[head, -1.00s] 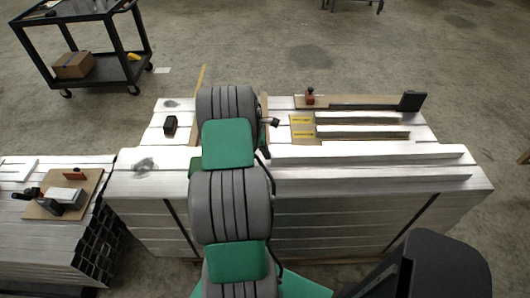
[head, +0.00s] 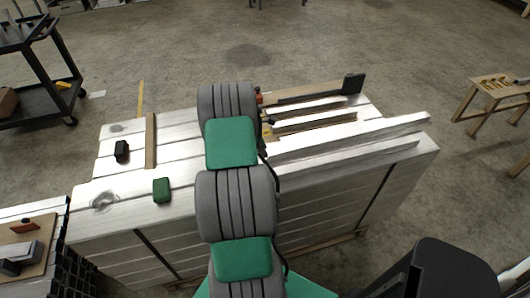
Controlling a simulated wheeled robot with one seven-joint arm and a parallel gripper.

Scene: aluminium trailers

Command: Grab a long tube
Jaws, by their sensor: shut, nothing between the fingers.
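Two long silver tubes lie side by side along the near right edge of the aluminium stack (head: 180,215). The rear long tube (head: 380,132) and the front long tube (head: 370,158) both run behind my arm at their left ends. Two shorter tubes, a rear one (head: 322,106) and a front one (head: 318,121), lie farther back on the stack. My grey and green arm crosses the middle of the head view. My gripper is hidden behind the arm, so its place relative to the tubes does not show.
A green block (head: 161,190), a black block (head: 122,151) and a brown strip (head: 150,140) lie on the stack's left part. A board (head: 300,94) with a black end piece lies at its back. A black cart (head: 45,95) stands left, a wooden table (head: 490,88) right. Floor behind is open.

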